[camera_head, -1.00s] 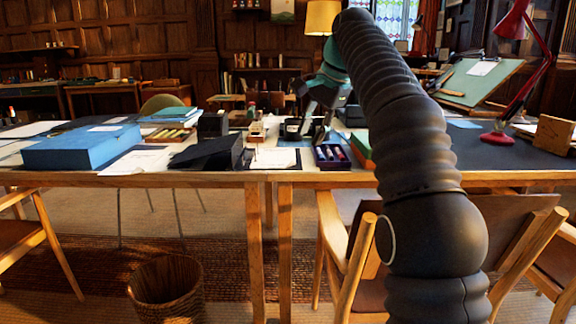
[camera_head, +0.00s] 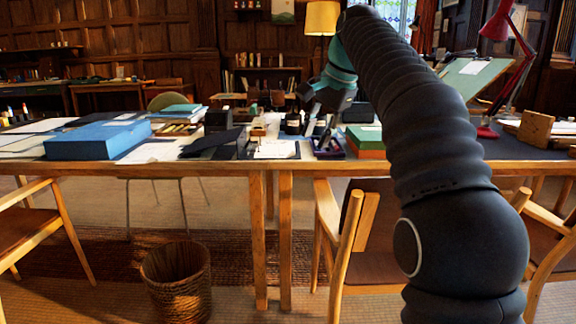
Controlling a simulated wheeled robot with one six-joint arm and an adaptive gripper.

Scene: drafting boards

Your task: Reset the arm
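My arm runs from the lower right up and over the long table (camera_head: 215,168). My gripper (camera_head: 318,128) hangs past the teal wrist at the upper middle, pointing down over the cluttered middle of the table. Two slanted fingers show with a gap between them, and I see nothing held. The dark purple tray (camera_head: 328,154) with small items lies just below it in the picture. Whether the fingertips touch anything is too small to tell.
A blue box (camera_head: 98,140) lies at the left, and a green-topped box (camera_head: 366,139) is right of the tray. A red lamp (camera_head: 487,132) and a tilted drafting board (camera_head: 470,76) stand at the right. Chairs and a wicker basket (camera_head: 176,283) are in front.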

